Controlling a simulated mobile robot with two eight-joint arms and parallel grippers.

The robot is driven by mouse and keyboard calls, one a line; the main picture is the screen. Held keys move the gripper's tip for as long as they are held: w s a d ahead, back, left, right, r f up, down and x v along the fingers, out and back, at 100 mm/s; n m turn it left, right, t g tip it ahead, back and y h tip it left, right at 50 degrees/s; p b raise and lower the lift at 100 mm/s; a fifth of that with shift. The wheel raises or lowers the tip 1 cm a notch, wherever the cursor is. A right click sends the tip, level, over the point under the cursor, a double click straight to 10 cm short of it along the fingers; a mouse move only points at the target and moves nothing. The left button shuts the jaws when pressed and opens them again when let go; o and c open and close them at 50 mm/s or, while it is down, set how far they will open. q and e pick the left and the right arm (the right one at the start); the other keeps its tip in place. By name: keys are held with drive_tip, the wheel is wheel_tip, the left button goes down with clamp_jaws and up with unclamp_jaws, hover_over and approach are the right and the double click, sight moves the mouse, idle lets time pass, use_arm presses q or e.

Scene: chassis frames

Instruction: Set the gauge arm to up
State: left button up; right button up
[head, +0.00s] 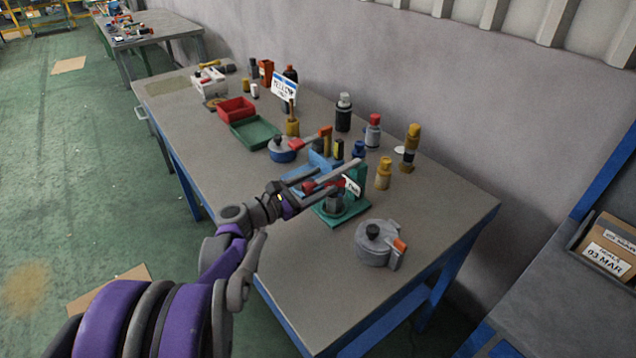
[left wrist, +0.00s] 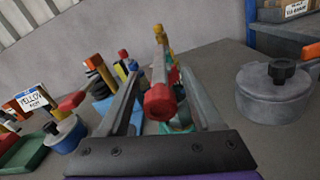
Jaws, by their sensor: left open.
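My left gripper (head: 347,176) reaches in from the left over the middle of the table. Its fingers are open and point to the far right. Below and beside them is a stand with a green base (head: 345,213), a green upright and a small white label (head: 352,186); I take it for the gauge. A red-ended lever (left wrist: 160,101), apparently its arm, shows between the two open fingers (left wrist: 161,78) in the left wrist view. The fingers and wrist partly hide the lever in the head view, so its exact angle and any contact are unclear. My right gripper is out of view.
A grey lidded pot (head: 375,246) stands close in front of the stand. The table's near end (head: 325,310) is clear.

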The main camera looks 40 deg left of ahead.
use_arm(q)
clamp_jaws()
idle(1.4)
